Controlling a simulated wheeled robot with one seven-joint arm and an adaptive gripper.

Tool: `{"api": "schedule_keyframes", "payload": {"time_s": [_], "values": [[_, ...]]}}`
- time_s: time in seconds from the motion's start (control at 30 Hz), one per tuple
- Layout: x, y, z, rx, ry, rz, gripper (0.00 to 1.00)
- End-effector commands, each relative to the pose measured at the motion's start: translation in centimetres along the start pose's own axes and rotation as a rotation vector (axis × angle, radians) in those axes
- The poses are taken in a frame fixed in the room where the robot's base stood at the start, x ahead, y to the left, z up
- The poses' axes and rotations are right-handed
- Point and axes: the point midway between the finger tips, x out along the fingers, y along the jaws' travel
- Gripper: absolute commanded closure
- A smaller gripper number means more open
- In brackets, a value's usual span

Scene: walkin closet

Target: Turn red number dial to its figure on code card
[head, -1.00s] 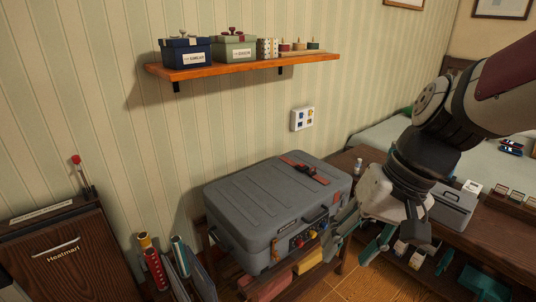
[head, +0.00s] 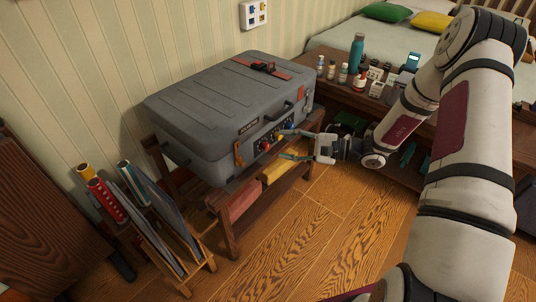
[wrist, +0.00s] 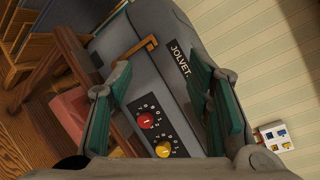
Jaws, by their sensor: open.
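The red dial (head: 266,146) is on the front panel of a grey suitcase (head: 215,95). In the wrist view the red dial (wrist: 146,120) is a round knob with a light mark, with small figures beside it. My gripper (head: 287,145) is open in front of the panel, its teal fingers apart and pointing at the case. In the wrist view nothing is between the fingers (wrist: 162,85), and the red dial lies nearer the left finger. A white wall plate with coloured marks (head: 254,14), perhaps the code card, hangs behind the case; its figures are too small to read.
A yellow dial (wrist: 163,149) is close beside the red one. An orange latch (head: 239,154) hangs at the case's front. The case rests on a wooden rack (head: 232,215). A bench with bottles (head: 375,87) stands to the right. The floor in front is clear.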

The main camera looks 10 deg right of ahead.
Motion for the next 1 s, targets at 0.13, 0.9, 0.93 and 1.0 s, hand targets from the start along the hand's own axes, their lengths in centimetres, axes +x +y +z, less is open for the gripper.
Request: {"api": "schedule_keyframes", "payload": {"time_s": [0.13, 0.9, 0.93, 1.0], "values": [[-0.7, 4.1, -7.0, 0.092, 0.089, -0.176, 0.54], [4.5, 5.8, -14.8, 0.169, 0.201, -0.344, 0.54], [5.0, 5.6, -14.9, 0.17, 0.201, -0.344, 0.54], [6.3, 5.2, -15.2, 0.17, 0.201, -0.344, 0.54]]}}
